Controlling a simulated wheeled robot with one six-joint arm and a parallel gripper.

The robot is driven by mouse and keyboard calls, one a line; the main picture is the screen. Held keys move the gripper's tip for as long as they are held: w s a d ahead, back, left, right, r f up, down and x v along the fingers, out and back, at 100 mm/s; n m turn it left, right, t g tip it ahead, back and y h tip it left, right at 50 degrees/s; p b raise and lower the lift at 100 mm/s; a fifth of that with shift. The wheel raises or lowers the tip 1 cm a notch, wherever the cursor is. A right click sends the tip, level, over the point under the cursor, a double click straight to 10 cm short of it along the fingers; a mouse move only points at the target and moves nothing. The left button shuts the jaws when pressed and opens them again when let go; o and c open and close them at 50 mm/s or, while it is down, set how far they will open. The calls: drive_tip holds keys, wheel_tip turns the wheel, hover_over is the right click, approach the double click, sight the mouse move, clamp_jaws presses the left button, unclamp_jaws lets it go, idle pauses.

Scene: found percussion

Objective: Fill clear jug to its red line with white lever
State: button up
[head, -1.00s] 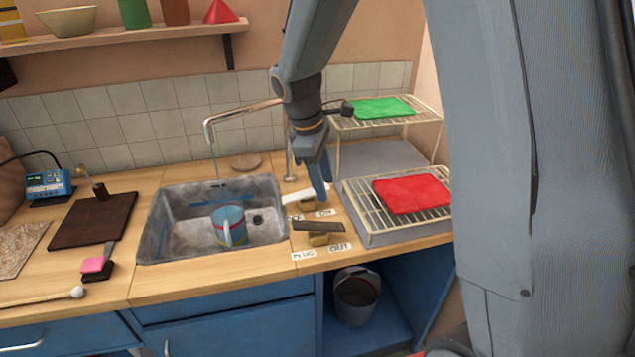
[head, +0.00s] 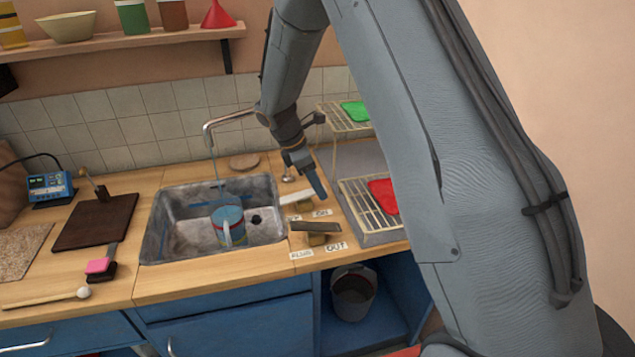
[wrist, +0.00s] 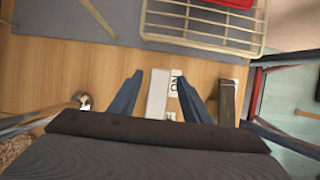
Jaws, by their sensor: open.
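The clear jug (head: 229,224) stands upright in the sink with its handle toward me. A red line (head: 229,211) runs near its top. It looks bluish inside; I cannot read the water level against the line. A thin stream (head: 215,165) falls from the tap (head: 228,117) toward the jug. The white lever (head: 294,198) lies on the counter right of the sink and also shows in the wrist view (wrist: 158,95). My gripper (head: 319,187) is open above it. In the wrist view my fingers (wrist: 161,82) stand either side of the white lever, contact unclear.
A dark lever (head: 315,227) sits nearer me, beside the PLUG and OUT labels, just right of my fingers in the wrist view (wrist: 227,103). A wire rack (head: 367,212) with a red cloth stands to the right. A bucket (head: 353,292) is below the counter.

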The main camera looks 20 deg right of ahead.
drive_tip(key=shift+f, duration=0.1)
drive_tip(key=c, duration=1)
drive_tip(key=shift+a+h+b, duration=0.2)
drive_tip(key=shift+h+b, duration=0.15)
drive_tip(key=shift+h, duration=0.05)
drive_tip(key=shift+c, duration=0.2)
drive_tip(key=shift+r+h, duration=0.2)
drive_tip(key=shift+h, duration=0.1)
drive_tip(key=o, duration=1)
drive_tip(key=shift+o, duration=0.2)
drive_tip(key=shift+a+r, duration=0.1)
drive_tip(key=shift+r, duration=0.05)
